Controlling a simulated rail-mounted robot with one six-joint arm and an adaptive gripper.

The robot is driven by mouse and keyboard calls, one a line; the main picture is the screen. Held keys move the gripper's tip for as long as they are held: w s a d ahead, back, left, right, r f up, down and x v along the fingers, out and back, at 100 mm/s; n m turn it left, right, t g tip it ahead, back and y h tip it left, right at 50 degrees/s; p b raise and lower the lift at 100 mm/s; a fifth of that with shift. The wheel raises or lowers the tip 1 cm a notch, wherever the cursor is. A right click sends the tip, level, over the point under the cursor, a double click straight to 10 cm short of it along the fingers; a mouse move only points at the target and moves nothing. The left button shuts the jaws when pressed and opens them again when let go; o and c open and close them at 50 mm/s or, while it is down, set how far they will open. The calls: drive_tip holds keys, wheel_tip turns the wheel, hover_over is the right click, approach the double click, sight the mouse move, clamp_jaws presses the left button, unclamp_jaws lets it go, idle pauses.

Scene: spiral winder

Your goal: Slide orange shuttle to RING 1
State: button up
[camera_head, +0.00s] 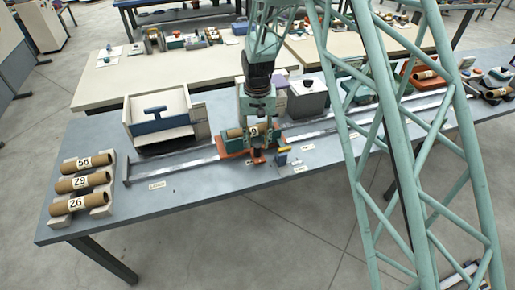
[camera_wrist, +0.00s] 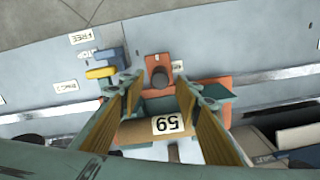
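The orange shuttle (camera_head: 234,153) sits on the long metal rail on the near table and bears a brown tube marked 59 (camera_head: 235,133). My gripper (camera_head: 257,146) is over the shuttle. In the wrist view, my gripper (camera_wrist: 156,82) is open. A dark, round-topped knob (camera_wrist: 160,77) on an orange part of the shuttle (camera_wrist: 217,84) shows between the fingertips, with a gap on each side. I cannot tell the fingertips' height against it. The tube's 59 label (camera_wrist: 168,124) shows between the fingers. A small ring label (camera_wrist: 65,86) lies left of the shuttle in the wrist view.
A blue block (camera_wrist: 111,58) with a yellow lever (camera_wrist: 100,72) stands beside the shuttle, near a FREE label (camera_wrist: 85,33). Several numbered tubes (camera_head: 83,181) rest on a rack at the table's left end. A white box (camera_head: 158,116) stands behind the rail (camera_head: 180,162).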

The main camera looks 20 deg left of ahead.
sight(258, 145)
drive_tip(key=shift+f, duration=1.9)
drive_tip(key=shift+c, duration=0.4)
clamp_jaws()
